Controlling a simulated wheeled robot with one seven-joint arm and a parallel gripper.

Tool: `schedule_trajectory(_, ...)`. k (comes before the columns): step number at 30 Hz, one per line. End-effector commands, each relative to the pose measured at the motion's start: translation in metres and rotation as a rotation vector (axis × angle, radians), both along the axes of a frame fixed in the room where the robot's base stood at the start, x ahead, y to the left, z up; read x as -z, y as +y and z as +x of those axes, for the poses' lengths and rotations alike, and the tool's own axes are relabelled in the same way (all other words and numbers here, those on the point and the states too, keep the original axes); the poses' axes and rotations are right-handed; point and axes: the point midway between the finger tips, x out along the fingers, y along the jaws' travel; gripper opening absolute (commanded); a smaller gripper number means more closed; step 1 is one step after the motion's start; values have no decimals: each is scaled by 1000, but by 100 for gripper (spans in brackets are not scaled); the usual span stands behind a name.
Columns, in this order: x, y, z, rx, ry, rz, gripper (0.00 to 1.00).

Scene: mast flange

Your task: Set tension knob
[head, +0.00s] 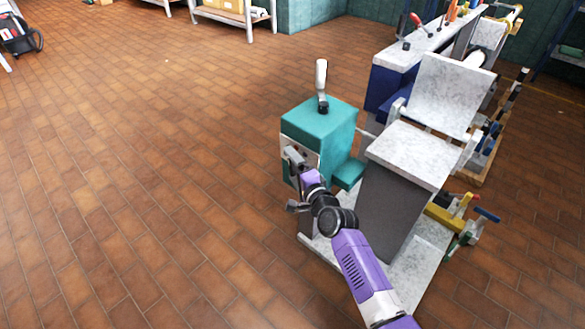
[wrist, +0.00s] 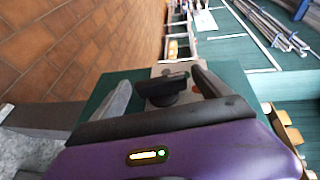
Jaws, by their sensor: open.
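The tension knob (wrist: 163,90) is a black knob on a pale plate (wrist: 168,69) on the front of the teal machine box (head: 318,125). In the wrist view my gripper (wrist: 161,78) is open, with one grey finger to the left of the knob and one to the right. A gap shows on each side, and the knob is not clamped. In the head view my gripper (head: 293,158) is at the box's front face. It largely hides that face, and I cannot make out the knob there.
A lever with a white handle (head: 321,76) stands on top of the teal box. A grey-white machine block (head: 412,153) stands to the right, with yellow and green clamps (head: 452,218) beyond it. The tiled floor (head: 130,190) to the left is clear.

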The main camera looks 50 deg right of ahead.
Motion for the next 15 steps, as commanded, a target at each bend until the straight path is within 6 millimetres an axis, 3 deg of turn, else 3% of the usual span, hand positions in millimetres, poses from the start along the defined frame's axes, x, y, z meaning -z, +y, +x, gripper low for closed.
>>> schedule_trajectory(11,0,-2,6,1,1,-2,85)
schedule_trajectory(15,1,-2,6,0,1,-2,58)
